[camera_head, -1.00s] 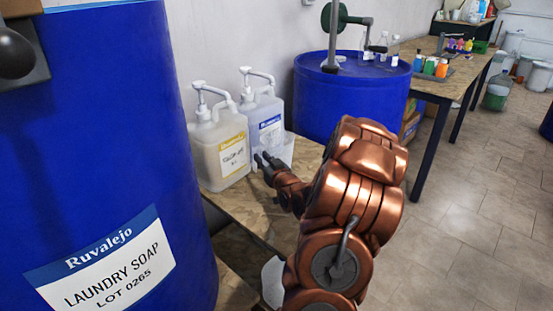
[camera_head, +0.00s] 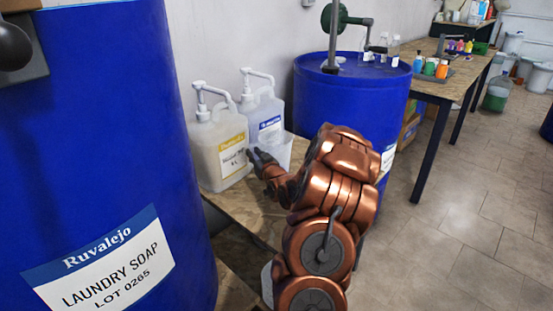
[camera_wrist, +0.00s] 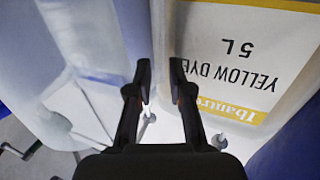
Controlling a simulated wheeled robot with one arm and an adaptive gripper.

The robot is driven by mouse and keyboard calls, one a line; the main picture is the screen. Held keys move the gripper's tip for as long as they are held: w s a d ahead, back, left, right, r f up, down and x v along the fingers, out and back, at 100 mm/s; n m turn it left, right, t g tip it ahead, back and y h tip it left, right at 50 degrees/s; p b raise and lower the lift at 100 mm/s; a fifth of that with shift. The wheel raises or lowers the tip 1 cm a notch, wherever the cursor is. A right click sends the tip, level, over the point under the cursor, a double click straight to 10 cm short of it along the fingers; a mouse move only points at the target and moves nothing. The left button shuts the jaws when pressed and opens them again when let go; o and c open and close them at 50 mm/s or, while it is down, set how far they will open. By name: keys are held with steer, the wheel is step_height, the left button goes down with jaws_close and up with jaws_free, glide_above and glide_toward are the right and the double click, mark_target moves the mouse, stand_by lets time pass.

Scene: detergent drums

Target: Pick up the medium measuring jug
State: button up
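A pale, clear-looking vessel (camera_head: 285,152), which seems to be a measuring jug, stands on the wooden table beside the two pump bottles. My wrist partly hides it, and I cannot tell its size. My gripper (camera_head: 254,154) is just in front of the yellow-labelled bottle, left of this vessel. In the wrist view my gripper (camera_wrist: 160,68) has its two fingertips apart with nothing clearly held between them. A pale translucent shape (camera_wrist: 75,108) left of the fingers may be the same vessel. Another pale object (camera_head: 267,285) is mostly hidden behind my arm, low in the head view.
The yellow dye bottle (camera_head: 217,150) is close to my fingers; its label (camera_wrist: 245,60) fills the wrist view's upper right. A blue-labelled bottle (camera_head: 262,108) stands behind. Blue drums flank the table: the laundry soap drum (camera_head: 90,170) at left, another (camera_head: 340,105) behind.

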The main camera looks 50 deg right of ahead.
jaws_close()
steer(key=shift+r, duration=0.15)
stand_by(0.6)
